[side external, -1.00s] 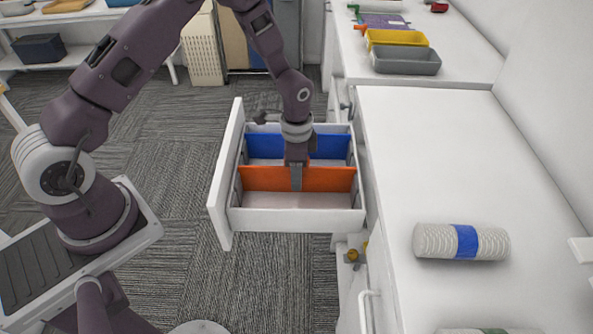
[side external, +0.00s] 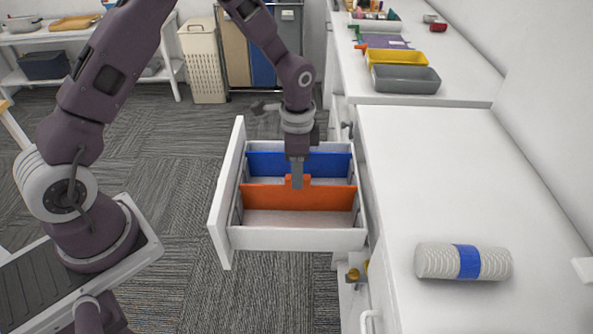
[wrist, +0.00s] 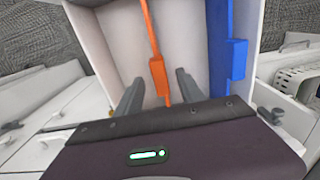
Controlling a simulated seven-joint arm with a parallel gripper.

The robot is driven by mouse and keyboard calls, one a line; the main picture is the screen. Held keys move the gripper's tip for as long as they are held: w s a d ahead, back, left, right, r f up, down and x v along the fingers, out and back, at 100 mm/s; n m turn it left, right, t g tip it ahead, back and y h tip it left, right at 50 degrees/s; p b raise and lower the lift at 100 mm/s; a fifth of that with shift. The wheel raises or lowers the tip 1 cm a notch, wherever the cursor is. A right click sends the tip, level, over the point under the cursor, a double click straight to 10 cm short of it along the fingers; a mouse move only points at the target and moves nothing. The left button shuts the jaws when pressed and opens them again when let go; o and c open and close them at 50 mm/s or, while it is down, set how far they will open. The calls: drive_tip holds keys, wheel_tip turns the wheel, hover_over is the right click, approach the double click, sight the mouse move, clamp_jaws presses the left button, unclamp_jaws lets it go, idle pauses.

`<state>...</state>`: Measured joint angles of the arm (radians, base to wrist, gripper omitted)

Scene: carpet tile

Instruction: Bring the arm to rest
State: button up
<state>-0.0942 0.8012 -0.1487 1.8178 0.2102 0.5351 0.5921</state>
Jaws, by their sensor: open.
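My gripper (side external: 297,180) hangs over the open drawer (side external: 298,239), its fingers pointing down by the orange divider (side external: 270,197). In the wrist view my gripper (wrist: 158,92) is open, with one finger on each side of the orange divider (wrist: 157,75) and a gap to it on both sides. A blue divider (side external: 270,164) crosses the drawer behind the orange one. It also shows in the wrist view (wrist: 220,55). The drawer compartments that show look empty.
The white counter (side external: 440,180) right of the drawer bears a ribbed roll with a blue band (side external: 467,261). A grey tray (side external: 405,79) and a yellow tray (side external: 398,57) stand farther back. Open carpet (side external: 170,230) lies left of the drawer.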

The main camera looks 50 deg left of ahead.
drive_tip(key=shift+n+t, duration=0.5)
drive_tip(key=shift+n, duration=0.1)
drive_tip(key=r, duration=0.5)
drive_tip(key=s+r, duration=0.1)
drive_tip(key=r, duration=0.1)
drive_tip(key=shift+s+a+r, duration=0.1)
drive_tip(key=shift+a+r, duration=0.15)
drive_tip(key=s+r+n+t, duration=0.25)
drive_tip(key=s+r, duration=0.35)
drive_tip(key=r, duration=0.5)
drive_tip(key=s+r+n+t, duration=0.1)
drive_tip(key=s+r+n, duration=0.1)
drive_tip(key=s, duration=0.7)
drive_tip(key=s+r+n+t, duration=0.1)
drive_tip(key=s+r+n, duration=0.2)
drive_tip(key=s, duration=0.6)
wheel_tip(320, 180, up, 2)
drive_tip(key=shift+d+r, duration=0.1)
drive_tip(key=shift+d, duration=0.15)
